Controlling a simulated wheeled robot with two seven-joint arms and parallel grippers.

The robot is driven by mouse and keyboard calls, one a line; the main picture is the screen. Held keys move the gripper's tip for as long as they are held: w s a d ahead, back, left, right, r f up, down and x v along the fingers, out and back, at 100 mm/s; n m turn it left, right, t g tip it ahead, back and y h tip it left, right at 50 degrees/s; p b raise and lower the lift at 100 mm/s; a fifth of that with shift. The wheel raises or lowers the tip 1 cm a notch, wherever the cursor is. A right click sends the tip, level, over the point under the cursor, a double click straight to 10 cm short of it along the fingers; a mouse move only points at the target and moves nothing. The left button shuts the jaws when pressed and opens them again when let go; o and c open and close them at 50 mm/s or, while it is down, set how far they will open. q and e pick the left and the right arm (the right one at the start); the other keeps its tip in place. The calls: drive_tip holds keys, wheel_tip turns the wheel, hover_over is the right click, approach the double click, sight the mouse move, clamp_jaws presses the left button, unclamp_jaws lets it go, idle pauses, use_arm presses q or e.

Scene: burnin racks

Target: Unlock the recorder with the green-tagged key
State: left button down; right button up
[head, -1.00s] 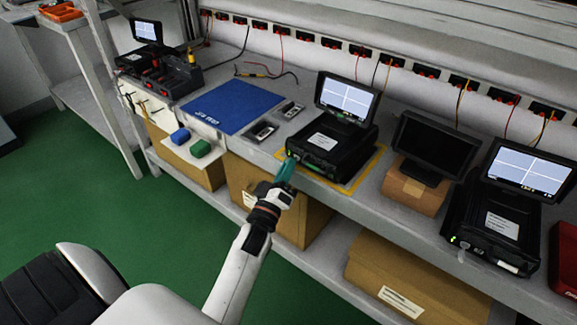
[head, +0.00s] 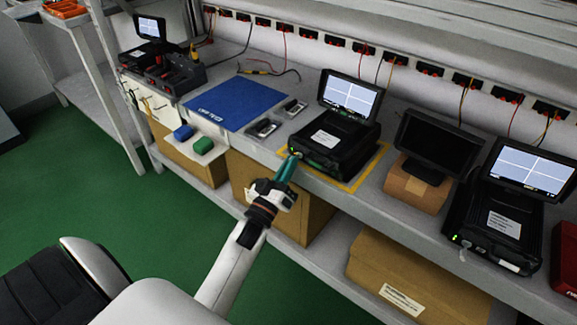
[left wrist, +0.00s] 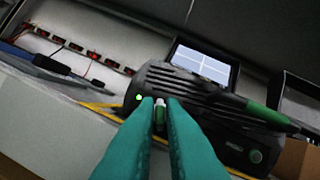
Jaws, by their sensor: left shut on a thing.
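The recorder (head: 335,139) is a black box with a lit tilted screen (head: 350,94), standing inside a yellow outline on the bench. In the left wrist view its ribbed body (left wrist: 205,100) fills the middle, with a lit green lamp (left wrist: 139,97). My left gripper (head: 291,160) is at the recorder's front left corner. Its teal fingers are shut on a small pale and green piece (left wrist: 160,113), which I take to be the key. The fingers hide most of it. I cannot tell whether its tip is in the lock. My right gripper is out of view.
A blue mat (head: 235,105) and small dark devices (head: 263,128) lie left of the recorder. A dark monitor (head: 432,142) on a brown box and a second recorder (head: 490,222) stand to the right.

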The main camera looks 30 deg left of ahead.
use_arm(q)
drive_tip(key=m+g+h+p, duration=0.1)
drive_tip(key=m+h, duration=0.2)
drive_tip(key=m, duration=0.3)
drive_tip(key=m+h+p, duration=0.1)
drive_tip(key=m+h, duration=0.2)
drive_tip(key=m, duration=0.4)
drive_tip(key=m+g+h+p, duration=0.1)
drive_tip(key=m+h, duration=0.2)
drive_tip(key=m, duration=0.4)
drive_tip(key=shift+a+r+g, duration=0.1)
drive_tip(key=shift+a+g, duration=0.2)
drive_tip(key=shift+a, duration=0.05)
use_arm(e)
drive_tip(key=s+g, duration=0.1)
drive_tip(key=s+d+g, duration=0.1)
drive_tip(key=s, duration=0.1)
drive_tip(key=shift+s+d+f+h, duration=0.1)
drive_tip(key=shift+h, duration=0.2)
use_arm(q)
drive_tip(key=c, duration=1.9)
unclamp_jaws()
drive_tip(key=shift+w, duration=0.1)
